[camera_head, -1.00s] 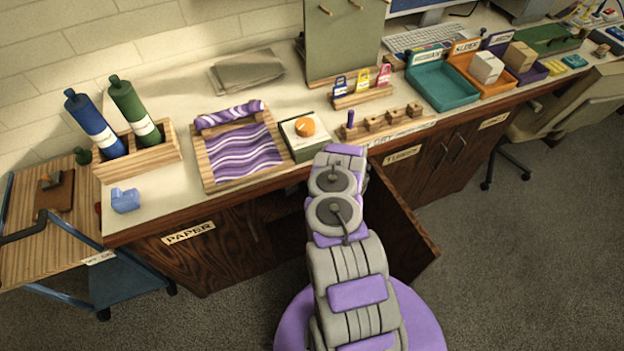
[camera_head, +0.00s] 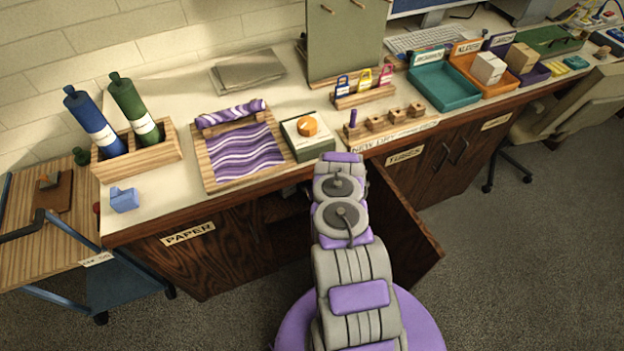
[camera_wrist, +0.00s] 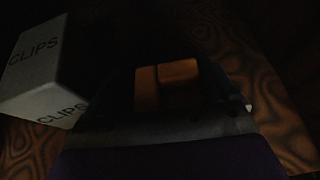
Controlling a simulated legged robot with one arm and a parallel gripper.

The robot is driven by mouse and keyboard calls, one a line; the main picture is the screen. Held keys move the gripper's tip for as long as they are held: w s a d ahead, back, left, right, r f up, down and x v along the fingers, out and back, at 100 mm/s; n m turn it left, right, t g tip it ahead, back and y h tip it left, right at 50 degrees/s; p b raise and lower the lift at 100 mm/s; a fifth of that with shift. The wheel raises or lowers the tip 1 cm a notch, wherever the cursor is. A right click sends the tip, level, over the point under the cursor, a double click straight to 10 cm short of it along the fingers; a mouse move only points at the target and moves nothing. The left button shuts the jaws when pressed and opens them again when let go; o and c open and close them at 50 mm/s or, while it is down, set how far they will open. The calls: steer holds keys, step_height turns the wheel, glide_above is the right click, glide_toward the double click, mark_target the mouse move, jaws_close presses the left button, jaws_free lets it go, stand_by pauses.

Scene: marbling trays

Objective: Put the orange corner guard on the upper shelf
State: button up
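In the wrist view, an orange piece (camera_wrist: 167,84), seemingly the corner guard, shows in a dark wooden space. It looks like two blocky faces with a seam between them. The dark fingers of my gripper (camera_wrist: 175,98) lie on either side of it, and the shadow hides whether they touch it. In the head view my arm reaches down into the open cupboard under the bench, so my gripper is hidden there. I cannot make out the upper shelf in either view.
A pale box marked CLIPS (camera_wrist: 38,70) stands just left of my gripper. An open cupboard door (camera_head: 408,235) stands right of my arm. The bench top (camera_head: 170,85) above carries a marbling tray (camera_head: 205,165), a bottle rack (camera_head: 150,157) and several coloured trays.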

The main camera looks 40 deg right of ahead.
steer(key=shift+o, duration=0.3)
steer(key=shift+a+r, duration=0.2)
steer(key=shift+a, duration=0.35)
steer(key=shift+d+f, duration=0.15)
steer(key=shift+d, duration=0.4)
steer(key=shift+s+d, duration=0.2)
steer(key=shift+s, duration=0.35)
steer(key=a+p+v, duration=0.1)
steer(key=p+v, duration=0.2)
steer(key=v, duration=0.8)
steer(key=shift+r+p, duration=0.25)
steer(key=shift+p, duration=0.05)
steer(key=shift+w, duration=0.1)
